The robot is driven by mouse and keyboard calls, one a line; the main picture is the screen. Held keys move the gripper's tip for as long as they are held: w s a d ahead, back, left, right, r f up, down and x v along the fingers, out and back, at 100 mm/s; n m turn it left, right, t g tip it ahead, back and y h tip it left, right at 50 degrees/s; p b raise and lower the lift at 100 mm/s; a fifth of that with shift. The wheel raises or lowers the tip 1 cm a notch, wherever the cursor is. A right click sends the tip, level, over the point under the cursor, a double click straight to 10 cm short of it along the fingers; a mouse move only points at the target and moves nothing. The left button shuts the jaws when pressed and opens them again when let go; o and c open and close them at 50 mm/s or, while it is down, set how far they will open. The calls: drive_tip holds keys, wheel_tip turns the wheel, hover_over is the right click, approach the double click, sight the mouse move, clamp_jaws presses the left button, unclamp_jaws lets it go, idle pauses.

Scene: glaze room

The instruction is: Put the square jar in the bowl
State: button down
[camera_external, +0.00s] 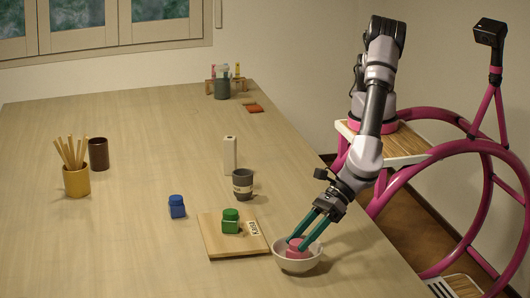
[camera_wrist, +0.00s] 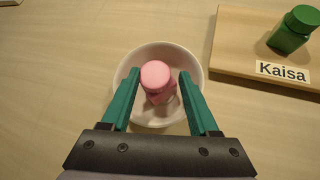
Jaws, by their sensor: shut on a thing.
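A pink jar (camera_external: 297,248) with a round lid is inside the white bowl (camera_external: 297,265) near the table's right edge. My gripper (camera_external: 299,241) reaches down into the bowl with its green fingers on either side of the jar, shut on it. In the wrist view the pink jar (camera_wrist: 157,77) is between the fingers (camera_wrist: 158,88), within the rim of the bowl (camera_wrist: 127,68). The jar's lower part is partly hidden, so I cannot tell whether it touches the bowl's bottom or whether its body is square.
A wooden board (camera_external: 213,242) labelled "Kaisa" (camera_wrist: 283,72) lies left of the bowl with a green jar (camera_external: 230,221) on it. A blue jar (camera_external: 177,207), a dark cup (camera_external: 242,186) and a pale upright block (camera_external: 230,155) stand nearby. The left front table is clear.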

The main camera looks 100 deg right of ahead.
drive_tip(key=shift+c, duration=2.1)
unclamp_jaws()
drive_tip(key=shift+f, duration=0.15)
drive_tip(key=shift+r, duration=0.25)
drive_tip(key=v, duration=1.2)
drive_tip(key=shift+d, duration=0.1)
